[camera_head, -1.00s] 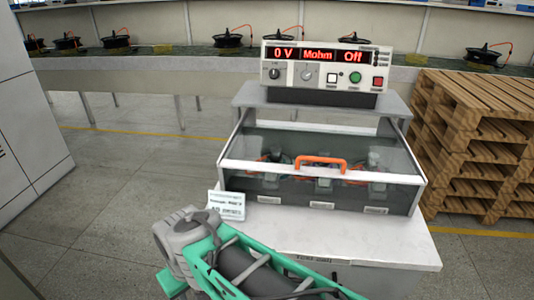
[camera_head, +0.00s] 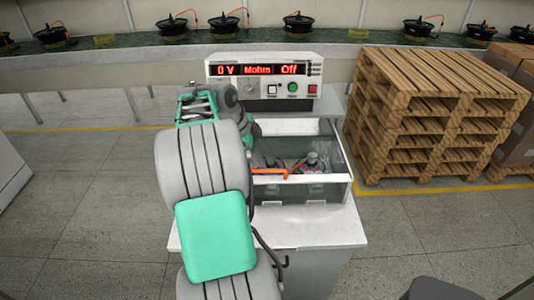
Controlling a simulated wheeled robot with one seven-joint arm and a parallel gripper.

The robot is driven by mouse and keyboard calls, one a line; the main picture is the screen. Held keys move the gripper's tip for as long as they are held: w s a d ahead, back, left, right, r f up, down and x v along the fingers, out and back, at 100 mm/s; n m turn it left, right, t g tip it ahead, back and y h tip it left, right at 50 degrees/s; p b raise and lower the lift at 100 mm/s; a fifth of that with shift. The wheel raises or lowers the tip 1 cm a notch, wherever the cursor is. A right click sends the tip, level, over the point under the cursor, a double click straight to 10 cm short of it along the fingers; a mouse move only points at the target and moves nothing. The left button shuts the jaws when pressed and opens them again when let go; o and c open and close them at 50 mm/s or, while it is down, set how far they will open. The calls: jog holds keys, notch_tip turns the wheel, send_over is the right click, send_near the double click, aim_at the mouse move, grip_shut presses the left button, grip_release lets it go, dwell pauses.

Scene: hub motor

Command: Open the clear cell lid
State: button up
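The clear cell (camera_head: 303,190) stands on a white bench in the middle of the head view. Its clear lid (camera_head: 334,150) appears down, with the front edge low. Parts of a motor (camera_head: 313,162) with an orange cable show inside the cell. My grey and green arm rises from the bottom and covers the left half of the cell.
A tester (camera_head: 265,80) reading "0 V Mohm Off" stands behind the cell. Stacked wooden pallets (camera_head: 440,110) are close on the right, with boxes (camera_head: 510,110) beyond. A long bench (camera_head: 100,75) with several hub motors runs along the back. Floor (camera_head: 80,210) on the left is clear.

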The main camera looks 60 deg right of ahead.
aim_at(270, 170)
jog(key=x, duration=0.7)
jog(key=shift+w+p, duration=0.15)
jog(key=shift+p, duration=0.25)
grip_shut()
dwell(0.8)
